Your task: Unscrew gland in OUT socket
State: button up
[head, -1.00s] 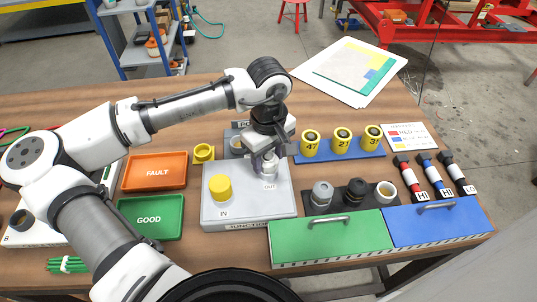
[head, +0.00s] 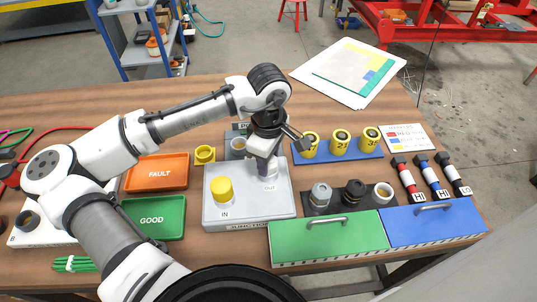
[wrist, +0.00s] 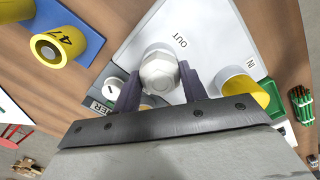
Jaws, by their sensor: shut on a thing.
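The white gland (wrist: 159,73) has a hexagonal head and stands at the OUT label on the grey junction box (head: 236,211). My gripper (wrist: 157,85) is shut on the gland, with one dark finger on each side of it. In the head view my gripper (head: 267,166) comes down from above over the OUT position and mostly hides the gland (head: 270,171). The socket under the gland is hidden. A yellow gland (head: 222,189) stands at the IN label on the same box, and it also shows in the wrist view (wrist: 243,93).
An orange FAULT tray (head: 156,173) and a green GOOD tray (head: 152,217) lie left of the box. Yellow numbered cylinders (head: 340,142) stand on a blue strip. Grey, black and white fittings (head: 352,192) stand behind the green lid (head: 325,236). A yellow ring (head: 204,154) sits behind the box.

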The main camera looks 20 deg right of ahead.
jog(key=n+p, duration=0.1)
jog(key=n, duration=0.1)
jog(key=shift+r+n+p, duration=0.15)
jog(key=shift+n+p, duration=0.15)
jog(key=shift+n, duration=0.1)
jog(key=shift+n+p, duration=0.4)
jog(key=shift+n, duration=0.5)
jog(key=o, duration=1)
jog(key=shift+o, duration=0.2)
jog(key=m+p, duration=0.1)
jog(key=m, duration=0.8)
jog(key=shift+p, duration=0.3)
